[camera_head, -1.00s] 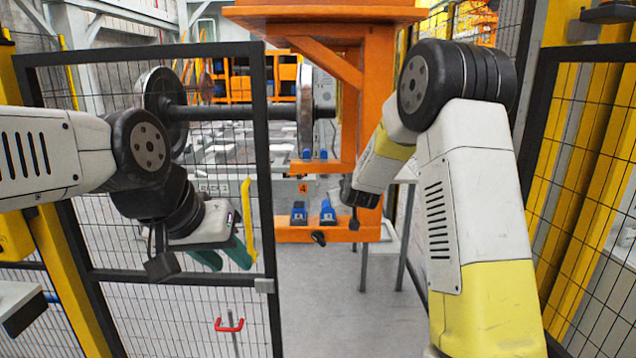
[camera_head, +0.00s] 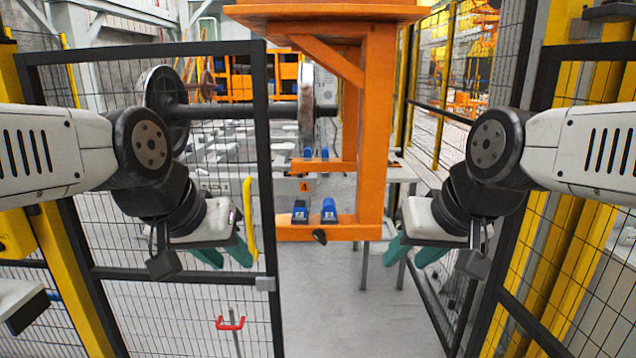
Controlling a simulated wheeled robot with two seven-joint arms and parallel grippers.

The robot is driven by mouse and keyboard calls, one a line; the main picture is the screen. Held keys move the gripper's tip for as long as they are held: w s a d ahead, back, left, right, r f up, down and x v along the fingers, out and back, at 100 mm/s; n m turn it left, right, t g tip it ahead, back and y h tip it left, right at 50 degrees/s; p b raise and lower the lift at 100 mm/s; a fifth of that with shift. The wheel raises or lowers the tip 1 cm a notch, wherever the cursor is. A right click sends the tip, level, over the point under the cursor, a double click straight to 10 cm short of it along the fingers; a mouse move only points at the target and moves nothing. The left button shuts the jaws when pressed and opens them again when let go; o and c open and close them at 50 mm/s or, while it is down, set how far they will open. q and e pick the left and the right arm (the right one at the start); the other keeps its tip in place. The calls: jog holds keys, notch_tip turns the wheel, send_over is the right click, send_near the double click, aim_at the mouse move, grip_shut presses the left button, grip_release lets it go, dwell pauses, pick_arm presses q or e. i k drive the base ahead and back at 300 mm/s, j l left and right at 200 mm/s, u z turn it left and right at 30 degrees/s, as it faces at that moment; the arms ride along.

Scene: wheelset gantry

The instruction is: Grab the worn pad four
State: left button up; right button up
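Several small blue pads sit on the orange gantry frame (camera_head: 374,130). Two lie on its lower shelf, a left one (camera_head: 300,211) and a right one (camera_head: 329,210). Two more, a left one (camera_head: 308,154) and a right one (camera_head: 324,154), are on the upper bracket. An orange label with a dark mark (camera_head: 305,187) is between the two levels. I cannot tell which pad is worn. My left gripper (camera_head: 224,257) has teal fingers apart and empty, left of the gantry. My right gripper (camera_head: 412,254) is also open and empty, right of the gantry's lower shelf. Both are away from the pads.
Yellow-framed fencing (camera_head: 587,180) is at the right. A wheelset (camera_head: 240,110) is behind the gate. Grey floor (camera_head: 325,310) is clear between the gates.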

aim_at(299, 209)
jog(key=i+j+u, duration=0.1)
jog(key=i+u, duration=0.15)
jog(key=i, duration=0.3)
jog(key=i+u, duration=0.3)
jog(key=i, duration=0.25)
